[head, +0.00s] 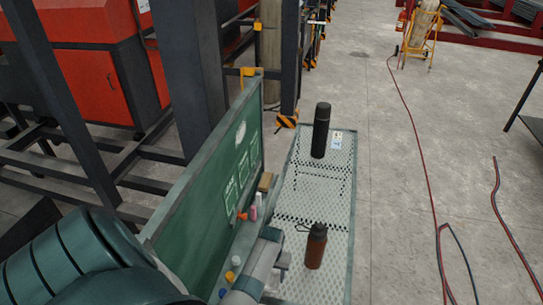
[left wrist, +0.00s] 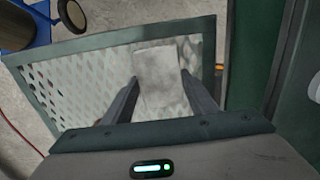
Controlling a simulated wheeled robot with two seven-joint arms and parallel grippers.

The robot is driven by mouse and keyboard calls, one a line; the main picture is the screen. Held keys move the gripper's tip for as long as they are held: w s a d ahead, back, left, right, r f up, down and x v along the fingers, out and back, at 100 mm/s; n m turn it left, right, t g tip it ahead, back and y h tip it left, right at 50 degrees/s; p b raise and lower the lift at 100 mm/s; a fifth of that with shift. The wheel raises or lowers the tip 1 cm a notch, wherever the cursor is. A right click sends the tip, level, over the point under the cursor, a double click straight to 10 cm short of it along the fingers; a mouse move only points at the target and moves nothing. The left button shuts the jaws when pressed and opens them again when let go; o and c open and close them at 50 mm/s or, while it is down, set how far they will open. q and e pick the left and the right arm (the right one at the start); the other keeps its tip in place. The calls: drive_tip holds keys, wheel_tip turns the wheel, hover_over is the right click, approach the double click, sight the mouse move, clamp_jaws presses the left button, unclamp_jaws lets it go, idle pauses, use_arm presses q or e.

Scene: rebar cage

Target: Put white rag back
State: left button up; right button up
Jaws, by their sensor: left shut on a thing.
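A pale grey-white rag (left wrist: 157,72) sits between the fingers of my left gripper (left wrist: 160,80) in the left wrist view. The gripper is shut on it, with the rag reaching out past the fingertips over a perforated metal shelf (left wrist: 52,95). In the head view my left gripper (head: 272,262) is low in the middle, between the green board (head: 205,190) and the shelf (head: 296,190). Only a small pale bit shows by the fingers there, and I cannot tell whether the rag touches anything. My right gripper is not in view.
A black bottle (head: 321,130) and a brown bottle (head: 316,246) stand on the shelf. A small card (head: 337,138) is at its far end. Several coloured pieces and a wooden block (head: 265,182) sit along the board's ledge. Hoses (head: 423,160) cross the floor at right.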

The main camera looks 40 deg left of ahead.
sight(272, 277)
use_arm(q)
drive_tip(key=shift+f, duration=0.6)
drive_tip(key=o, duration=1)
drive_tip(key=shift+f, duration=0.1)
drive_tip(key=shift+r+b, duration=0.85)
drive_tip(key=shift+r, duration=5.25)
